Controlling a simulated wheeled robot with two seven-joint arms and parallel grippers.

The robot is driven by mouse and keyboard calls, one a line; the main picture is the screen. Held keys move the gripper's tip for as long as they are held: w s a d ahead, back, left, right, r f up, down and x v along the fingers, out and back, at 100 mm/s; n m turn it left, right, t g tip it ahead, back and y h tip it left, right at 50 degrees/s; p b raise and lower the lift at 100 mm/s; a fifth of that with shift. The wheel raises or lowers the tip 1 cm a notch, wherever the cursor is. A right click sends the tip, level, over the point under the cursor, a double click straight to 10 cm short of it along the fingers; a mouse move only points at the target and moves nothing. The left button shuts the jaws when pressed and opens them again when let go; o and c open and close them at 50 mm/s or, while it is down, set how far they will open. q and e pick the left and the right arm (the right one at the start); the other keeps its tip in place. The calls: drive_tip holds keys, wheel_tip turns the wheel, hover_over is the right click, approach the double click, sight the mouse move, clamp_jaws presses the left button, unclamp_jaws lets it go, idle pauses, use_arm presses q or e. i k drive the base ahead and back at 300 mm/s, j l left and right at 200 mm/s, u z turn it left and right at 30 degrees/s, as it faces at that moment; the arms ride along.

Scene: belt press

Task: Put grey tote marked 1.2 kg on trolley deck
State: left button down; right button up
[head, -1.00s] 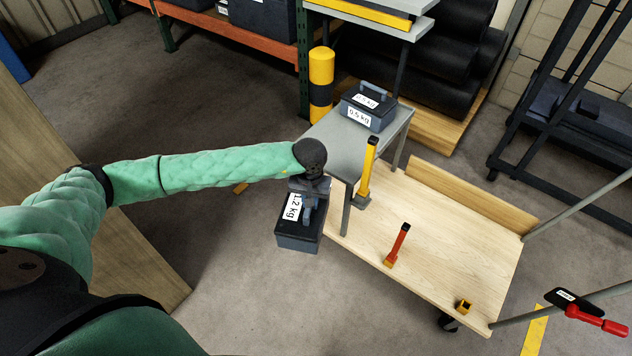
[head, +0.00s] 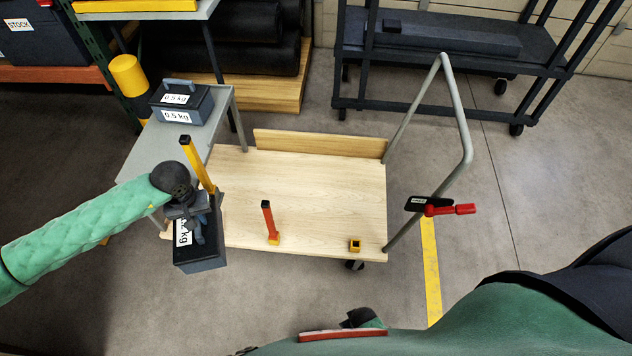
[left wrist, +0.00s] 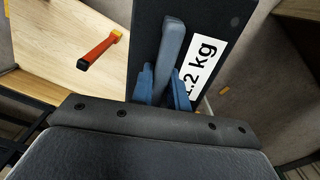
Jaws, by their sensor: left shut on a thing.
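The grey tote marked 1.2 kg (head: 203,256) hangs from my left gripper (head: 200,230), which is shut on its handle. The tote is at the left front corner of the trolley deck (head: 320,200) in the head view, and its height above the deck level is hard to tell. The left wrist view shows the tote (left wrist: 150,40) with its blue-grey handle between my left fingers (left wrist: 162,85), and the pale wooden deck (left wrist: 50,45) beside it. The middle of the deck is bare. My right gripper is not clearly seen.
A yellow post (head: 197,165), an orange-red post (head: 270,222) and a short yellow socket (head: 355,245) stand at the deck's edges. A grey tote marked 0.5 kg (head: 180,104) sits on a grey side table (head: 150,145). The trolley handle (head: 466,125) carries a red-handled tool (head: 450,209).

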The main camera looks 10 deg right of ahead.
sight(315, 195)
drive_tip(key=i+l, duration=0.1)
drive_tip(key=l, duration=0.35)
drive_tip(key=i+l, duration=0.15)
drive_tip(key=l, duration=0.25)
drive_tip(key=i+l, duration=0.1)
drive_tip(key=l, duration=0.35)
drive_tip(key=i+l, duration=0.1)
drive_tip(key=l, duration=0.3)
drive_tip(key=i+l, duration=0.1)
drive_tip(key=l, duration=0.35)
drive_tip(key=i+l, duration=0.15)
drive_tip(key=l, duration=0.25)
